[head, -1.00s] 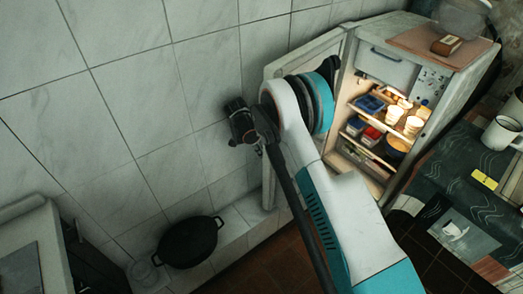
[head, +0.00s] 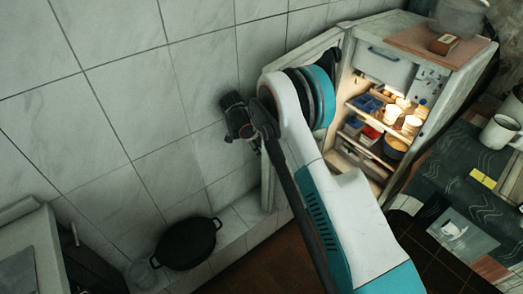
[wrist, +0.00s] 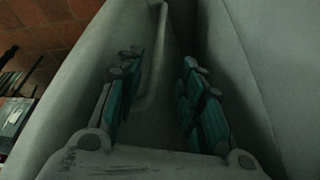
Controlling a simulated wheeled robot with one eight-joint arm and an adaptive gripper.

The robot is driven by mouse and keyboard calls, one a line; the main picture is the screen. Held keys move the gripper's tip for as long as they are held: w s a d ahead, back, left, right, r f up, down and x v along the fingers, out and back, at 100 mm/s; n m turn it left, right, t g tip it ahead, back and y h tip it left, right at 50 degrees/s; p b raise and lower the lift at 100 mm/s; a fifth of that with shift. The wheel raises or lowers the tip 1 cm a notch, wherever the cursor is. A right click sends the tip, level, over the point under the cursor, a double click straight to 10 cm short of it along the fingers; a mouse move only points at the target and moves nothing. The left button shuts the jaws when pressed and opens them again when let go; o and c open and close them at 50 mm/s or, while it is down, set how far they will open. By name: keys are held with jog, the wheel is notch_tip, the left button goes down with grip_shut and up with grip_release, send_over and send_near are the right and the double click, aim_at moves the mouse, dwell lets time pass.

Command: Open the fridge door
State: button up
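The white fridge (head: 459,88) stands at the upper right of the head view, with its lit inside and shelves showing. Its door (head: 268,187) is swung wide open to the left, close to the tiled wall, and is partly hidden behind my arm. In the wrist view my gripper (wrist: 160,75) has its two teal-padded fingers apart, facing a pale grey surface. A pale bar (wrist: 158,40), which looks like the door handle, runs between the fingers without clear contact. The gripper fingers are hidden in the head view.
Food tubs (head: 393,114) stand on the fridge shelves. A board (head: 425,46) with a small box lies on top. A dark counter (head: 455,190) with a white mug (head: 500,133) is at right. A black pot (head: 188,243) sits on a tiled ledge below the wall.

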jog(key=v, duration=0.5)
jog(key=shift+s+d+r, duration=0.1)
jog(key=shift+d, duration=0.15)
jog(key=shift+r, duration=0.1)
